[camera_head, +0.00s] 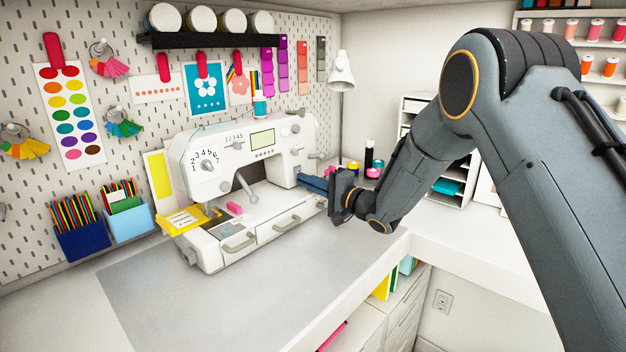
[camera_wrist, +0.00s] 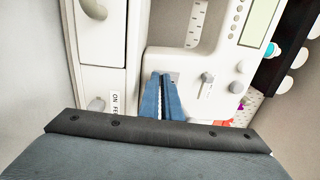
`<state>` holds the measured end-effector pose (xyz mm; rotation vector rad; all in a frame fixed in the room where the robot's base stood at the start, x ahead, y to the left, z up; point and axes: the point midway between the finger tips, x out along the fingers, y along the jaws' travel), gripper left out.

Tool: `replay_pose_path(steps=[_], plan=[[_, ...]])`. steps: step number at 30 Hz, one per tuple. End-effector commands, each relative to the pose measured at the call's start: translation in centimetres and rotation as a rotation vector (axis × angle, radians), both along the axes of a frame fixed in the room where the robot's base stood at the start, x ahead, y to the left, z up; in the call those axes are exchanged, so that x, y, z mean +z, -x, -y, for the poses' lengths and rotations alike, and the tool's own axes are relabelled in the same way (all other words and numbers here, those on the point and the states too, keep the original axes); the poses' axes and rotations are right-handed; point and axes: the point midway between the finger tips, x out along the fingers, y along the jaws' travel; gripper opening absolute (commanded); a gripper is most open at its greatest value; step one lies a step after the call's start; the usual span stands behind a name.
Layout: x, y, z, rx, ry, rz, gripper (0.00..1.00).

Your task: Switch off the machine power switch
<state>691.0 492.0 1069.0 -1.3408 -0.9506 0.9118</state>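The white sewing machine (camera_head: 250,160) stands on the desk, with dials, a small green display and drawers in its base. My gripper (camera_head: 304,181) reaches in from the right, with its blue fingers at the machine's right end. In the wrist view, my gripper's fingers (camera_wrist: 162,76) lie close together with a thin pale strip between them and nothing visibly held. Their tips are close to a small grey patch on the white housing; contact cannot be told. A label with the letters "ON" (camera_wrist: 115,102) shows left of the fingers. I cannot make out the power switch clearly.
A grey mat (camera_head: 200,290) lies bare in front of the machine. Several spools (camera_head: 370,160) stand behind my gripper. A white shelf unit (camera_head: 450,185) stands behind my arm.

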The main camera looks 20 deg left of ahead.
Motion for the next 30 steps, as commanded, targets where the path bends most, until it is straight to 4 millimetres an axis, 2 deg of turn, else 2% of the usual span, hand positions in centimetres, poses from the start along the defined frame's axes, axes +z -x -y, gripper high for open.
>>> replay_pose_path(steps=[1,30], plan=[[0.3,-0.1,-0.6,0.000,-0.001,0.005,0.00],[-0.5,-0.1,-2.0,-0.001,0.011,0.004,0.00]])
